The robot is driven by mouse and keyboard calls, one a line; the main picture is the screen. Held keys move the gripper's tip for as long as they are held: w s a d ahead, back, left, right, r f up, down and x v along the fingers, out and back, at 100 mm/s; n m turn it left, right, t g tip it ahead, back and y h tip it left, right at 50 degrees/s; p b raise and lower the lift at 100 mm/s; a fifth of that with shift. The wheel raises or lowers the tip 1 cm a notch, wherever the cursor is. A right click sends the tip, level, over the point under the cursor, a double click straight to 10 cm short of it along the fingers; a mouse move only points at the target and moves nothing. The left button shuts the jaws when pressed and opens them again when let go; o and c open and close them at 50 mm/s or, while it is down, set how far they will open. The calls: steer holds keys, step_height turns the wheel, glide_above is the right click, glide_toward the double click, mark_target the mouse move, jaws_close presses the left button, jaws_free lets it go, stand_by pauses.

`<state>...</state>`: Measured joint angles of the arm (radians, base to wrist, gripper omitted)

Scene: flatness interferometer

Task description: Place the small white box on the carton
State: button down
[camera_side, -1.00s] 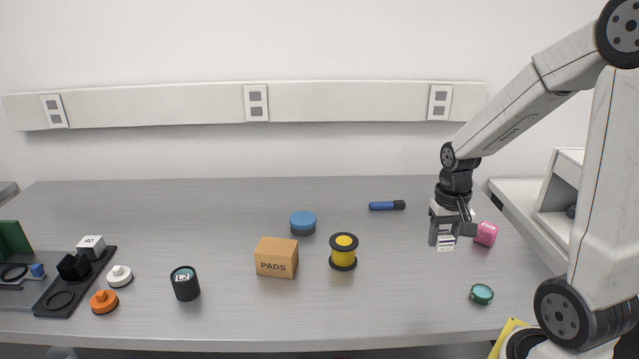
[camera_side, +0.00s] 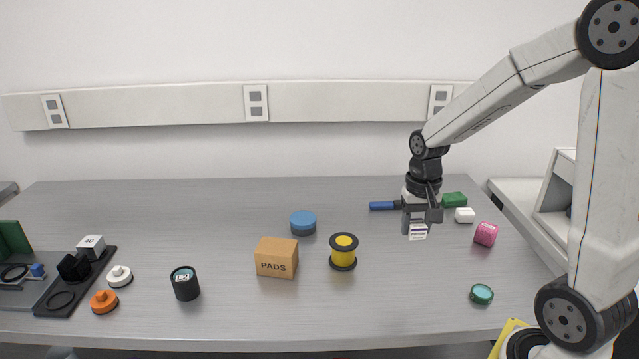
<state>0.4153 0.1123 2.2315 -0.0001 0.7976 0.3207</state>
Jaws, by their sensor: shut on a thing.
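My gripper (camera_side: 418,226) is shut on a small white box (camera_side: 418,233) with dark print on its face. It holds the box above the table, right of the yellow spool, and the fingers hide the box's upper part. The tan carton (camera_side: 276,259), marked PADS, stands on the middle of the table, well to the left of my gripper. Its top is bare.
The yellow spool (camera_side: 343,252) stands between my gripper and the carton. A blue round tin (camera_side: 303,223) is behind the carton. A blue torch (camera_side: 384,206), green block (camera_side: 454,199), white block (camera_side: 464,215), pink cube (camera_side: 485,234) and teal disc (camera_side: 481,294) lie around.

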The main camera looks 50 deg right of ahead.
steer(key=w+a+r, duration=0.3)
steer(key=w+a, duration=0.4)
glide_above(276, 246)
steer(key=s, duration=0.2)
steer(key=shift+m, duration=0.3)
step_height(276, 246, down, 6)
steer(key=shift+w+r, duration=0.15)
steer(key=shift+r, duration=0.05)
steer(key=shift+w+f, duration=0.55)
steer(key=shift+f, duration=0.1)
steer(key=shift+w+f, duration=0.25)
steer(key=shift+f, duration=1.5)
steer(key=shift+f, duration=0.15)
